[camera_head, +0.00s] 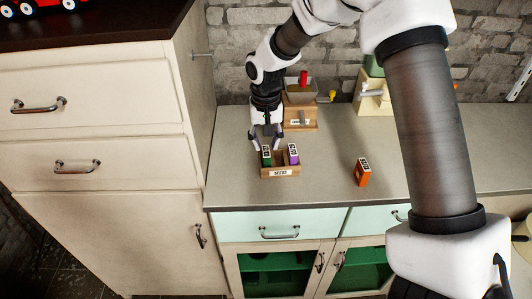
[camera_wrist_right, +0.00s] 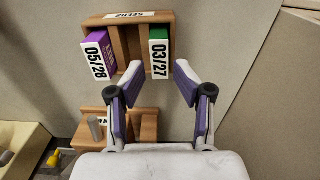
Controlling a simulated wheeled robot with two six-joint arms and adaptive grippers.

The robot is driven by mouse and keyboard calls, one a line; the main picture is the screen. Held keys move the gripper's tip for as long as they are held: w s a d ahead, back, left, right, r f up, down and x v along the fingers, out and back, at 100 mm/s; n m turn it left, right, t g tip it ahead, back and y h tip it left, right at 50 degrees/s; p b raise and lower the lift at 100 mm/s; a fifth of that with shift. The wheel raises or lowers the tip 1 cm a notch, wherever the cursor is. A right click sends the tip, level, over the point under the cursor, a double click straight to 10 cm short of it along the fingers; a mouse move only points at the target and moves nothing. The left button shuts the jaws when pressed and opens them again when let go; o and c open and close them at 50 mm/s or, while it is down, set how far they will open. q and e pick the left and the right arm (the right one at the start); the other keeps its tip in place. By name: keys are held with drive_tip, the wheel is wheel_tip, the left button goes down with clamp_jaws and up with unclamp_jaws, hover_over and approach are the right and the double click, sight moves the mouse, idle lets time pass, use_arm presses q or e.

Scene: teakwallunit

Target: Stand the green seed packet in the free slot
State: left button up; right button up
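The green seed packet (camera_head: 266,158) stands in the left slot of the wooden seed box (camera_head: 282,173); its dated end also shows in the right wrist view (camera_wrist_right: 158,58). A purple packet (camera_head: 293,155) stands in the right slot, and the middle slot between them is empty. My right gripper (camera_head: 267,146) is open over the back of the box at the green packet. In the right wrist view its fingertips (camera_wrist_right: 156,75) are spread wide and hold nothing; I cannot tell whether either touches the packet. My left gripper is not in view.
An orange packet (camera_head: 362,173) stands on the grey counter (camera_head: 325,190) to the right of the box. A tall cabinet (camera_head: 183,100) borders the counter on the left. The counter's front is clear.

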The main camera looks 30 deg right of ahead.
sight(266, 151)
wheel_tip(266, 151, up, 9)
drive_tip(key=shift+b, duration=0.35)
drive_tip(key=shift+f, duration=0.1)
